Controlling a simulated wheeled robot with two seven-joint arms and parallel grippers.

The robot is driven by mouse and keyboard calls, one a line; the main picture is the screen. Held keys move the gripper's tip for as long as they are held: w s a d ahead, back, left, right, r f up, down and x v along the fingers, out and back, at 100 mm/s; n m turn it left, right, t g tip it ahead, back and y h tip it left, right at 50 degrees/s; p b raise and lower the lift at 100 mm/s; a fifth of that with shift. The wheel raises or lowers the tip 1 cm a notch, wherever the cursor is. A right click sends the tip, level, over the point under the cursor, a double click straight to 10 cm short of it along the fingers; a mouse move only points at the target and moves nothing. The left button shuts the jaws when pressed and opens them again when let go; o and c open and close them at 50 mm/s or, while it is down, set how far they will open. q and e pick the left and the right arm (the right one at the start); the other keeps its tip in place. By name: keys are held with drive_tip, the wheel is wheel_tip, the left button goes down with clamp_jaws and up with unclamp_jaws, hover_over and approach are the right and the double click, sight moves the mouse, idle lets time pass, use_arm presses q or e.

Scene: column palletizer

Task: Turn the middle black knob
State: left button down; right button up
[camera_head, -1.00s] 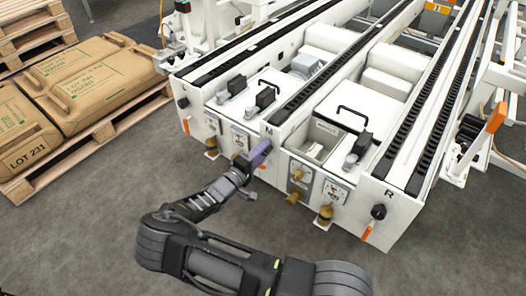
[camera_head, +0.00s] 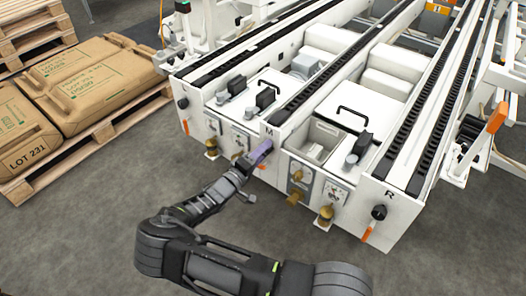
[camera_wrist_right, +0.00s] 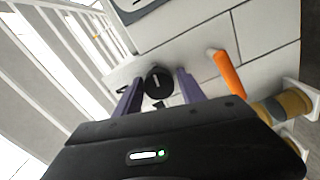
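The middle black knob (camera_wrist_right: 157,84) shows in the right wrist view as a round black disc with a light mark, on a white panel. In the head view my right gripper hides it, below the letter M on the middle post (camera_head: 268,133). My right gripper (camera_head: 264,149) points at this post. In the right wrist view its two purple fingers (camera_wrist_right: 160,77) are apart, one on each side of the knob, with gaps visible. I cannot tell how far the fingertips are from the panel. My left gripper is not in view.
An orange handle (camera_wrist_right: 228,73) and brass fittings (camera_wrist_right: 290,103) are right of the knob in the wrist view. Another black knob (camera_head: 379,211) is on the R post, and one (camera_head: 183,103) on the left post. Sacks on a pallet (camera_head: 92,135) stand at left. Floor in front is clear.

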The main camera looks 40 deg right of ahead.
drive_tip(key=shift+o, duration=1.1)
drive_tip(key=shift+r, duration=0.1)
drive_tip(key=p+v, duration=0.1)
drive_tip(key=v, duration=0.6)
drive_tip(key=shift+a, duration=0.4)
drive_tip(key=shift+s, duration=0.1)
